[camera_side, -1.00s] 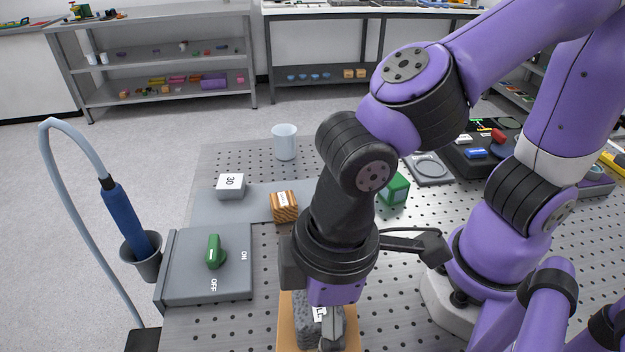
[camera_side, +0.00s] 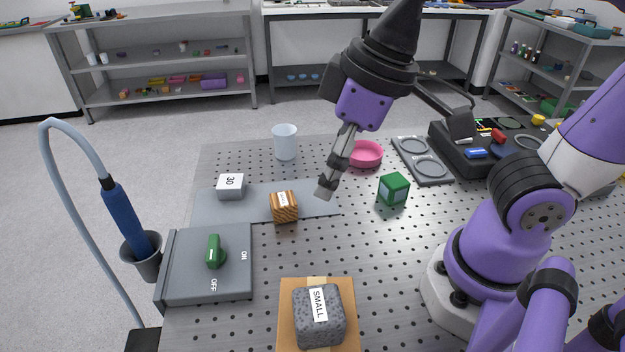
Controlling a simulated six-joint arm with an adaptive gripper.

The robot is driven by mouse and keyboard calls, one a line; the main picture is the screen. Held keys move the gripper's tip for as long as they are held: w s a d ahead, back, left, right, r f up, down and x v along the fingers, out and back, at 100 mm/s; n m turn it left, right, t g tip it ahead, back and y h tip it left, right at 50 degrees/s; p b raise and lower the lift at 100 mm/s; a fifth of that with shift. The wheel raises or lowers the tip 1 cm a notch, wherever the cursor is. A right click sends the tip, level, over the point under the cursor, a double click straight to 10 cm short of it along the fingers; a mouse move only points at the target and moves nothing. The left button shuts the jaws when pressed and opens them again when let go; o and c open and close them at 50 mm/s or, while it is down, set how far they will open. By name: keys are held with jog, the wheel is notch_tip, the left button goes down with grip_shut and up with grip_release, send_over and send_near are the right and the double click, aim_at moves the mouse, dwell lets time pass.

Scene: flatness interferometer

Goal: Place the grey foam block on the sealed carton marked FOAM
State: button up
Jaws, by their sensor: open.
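The grey foam block (camera_side: 333,335), speckled and with a white label reading SMALL, rests on top of the brown carton (camera_side: 287,330) at the front of the table. The carton has a pale tape strip along its top; any FOAM marking is hidden from this side. My gripper (camera_side: 325,192) is raised well behind and above the block, tilted, and apart from it. Its fingers are seen nearly edge-on; they are open and nothing is between them.
A striped wooden block (camera_side: 284,207) and a grey block marked 30 (camera_side: 230,186) sit on a grey strip. A green cube (camera_side: 393,189), pink bowl (camera_side: 365,154), white cup (camera_side: 285,142) and ON/OFF switch box (camera_side: 232,279) stand around. The perforated table (camera_side: 390,270) is clear mid-right.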

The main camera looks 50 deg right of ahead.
jog(key=d+f+m+t+h, duration=0.1)
jog(key=d+m, duration=0.3)
jog(key=d, duration=0.5)
jog(key=shift+w+f+t, duration=0.45)
jog(key=shift+t, duration=0.15)
